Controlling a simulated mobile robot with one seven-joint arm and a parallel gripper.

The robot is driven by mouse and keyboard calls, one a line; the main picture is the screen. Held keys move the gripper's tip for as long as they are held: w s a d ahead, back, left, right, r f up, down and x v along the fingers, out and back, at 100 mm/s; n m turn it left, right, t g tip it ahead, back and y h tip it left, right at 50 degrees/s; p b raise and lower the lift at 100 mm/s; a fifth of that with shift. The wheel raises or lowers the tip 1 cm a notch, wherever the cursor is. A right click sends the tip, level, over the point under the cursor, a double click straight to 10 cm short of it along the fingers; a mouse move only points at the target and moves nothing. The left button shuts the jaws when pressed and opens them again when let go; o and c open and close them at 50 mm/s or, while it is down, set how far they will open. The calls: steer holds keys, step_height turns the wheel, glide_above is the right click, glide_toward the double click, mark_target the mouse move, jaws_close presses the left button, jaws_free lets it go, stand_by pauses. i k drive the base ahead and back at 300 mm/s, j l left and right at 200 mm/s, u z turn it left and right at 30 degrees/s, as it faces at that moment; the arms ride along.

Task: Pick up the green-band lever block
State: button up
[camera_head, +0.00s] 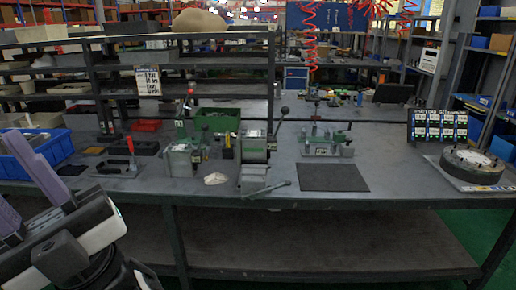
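Several lever blocks stand on the grey workbench (400,180). A grey block (254,150) near the middle has a lever with a dark ball knob. To its left, a grey and green block (181,160) has an upright lever with a red knob. To the right, a low green and grey lever fixture (325,143) stands behind a dark mat. I cannot tell for sure which one carries the green band. My gripper (12,178) is at the lower left, its purple fingers apart and empty, well away from these blocks.
A blue bin (38,149) stands near my gripper. A grey bar handle (266,189) lies at the front edge. The dark mat (333,177) is bare. A round flanged part (470,163) sits at the right. A green crate (218,119) stands behind the blocks.

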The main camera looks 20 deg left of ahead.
mark_target(253, 146)
steer(key=i+j, duration=0.15)
steer(key=j, duration=0.2)
steer(key=i+j+z, duration=0.15)
steer(key=j, duration=0.2)
steer(key=i+j, duration=0.1)
steer(key=j, duration=0.25)
steer(key=i+j+z, duration=0.1)
steer(key=j, duration=0.25)
steer(key=i+j+z, duration=0.1)
steer(key=j, duration=0.25)
